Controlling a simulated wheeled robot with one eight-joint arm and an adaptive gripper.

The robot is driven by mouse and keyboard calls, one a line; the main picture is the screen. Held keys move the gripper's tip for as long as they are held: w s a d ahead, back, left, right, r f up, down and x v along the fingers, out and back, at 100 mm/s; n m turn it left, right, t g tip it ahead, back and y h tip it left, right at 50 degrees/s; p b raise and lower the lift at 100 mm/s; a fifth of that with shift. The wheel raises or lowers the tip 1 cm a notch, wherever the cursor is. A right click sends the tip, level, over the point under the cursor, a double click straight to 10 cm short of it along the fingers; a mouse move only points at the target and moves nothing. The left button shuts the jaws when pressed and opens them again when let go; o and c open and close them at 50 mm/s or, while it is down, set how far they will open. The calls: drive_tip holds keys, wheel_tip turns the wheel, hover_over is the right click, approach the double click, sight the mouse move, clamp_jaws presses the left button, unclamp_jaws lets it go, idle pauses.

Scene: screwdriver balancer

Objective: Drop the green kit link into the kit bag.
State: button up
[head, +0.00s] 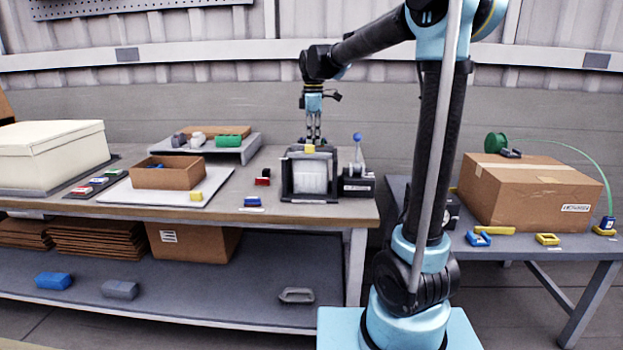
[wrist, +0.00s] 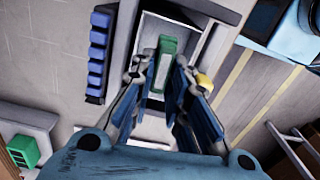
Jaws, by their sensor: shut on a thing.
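In the wrist view the green kit link (wrist: 164,60) is a narrow green piece with a pale face, between the fingertips of my gripper (wrist: 160,72). My gripper is shut on it, above a box-like opening with pale walls. In the head view my gripper (head: 314,140) points down at the top of a dark frame. The kit bag (head: 311,178) shows as a pale, cloudy panel inside that frame; its opening shows in the wrist view (wrist: 205,45). The link cannot be made out in the head view. I cannot tell how deep it reaches into the opening.
A yellow piece (head: 309,149) sits at the frame's front rim. A device with a blue-knobbed lever (head: 357,160) stands close right. A raised tray (head: 246,150) with a green block (head: 229,140) stands left. An open cardboard box (head: 167,174) is farther left.

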drive_tip(key=shift+a+f, duration=0.1)
drive_tip(key=shift+f, duration=1.7)
drive_tip(key=o, duration=0.9)
wheel_tip(320, 180, up, 12)
drive_tip(key=shift+f, duration=0.1)
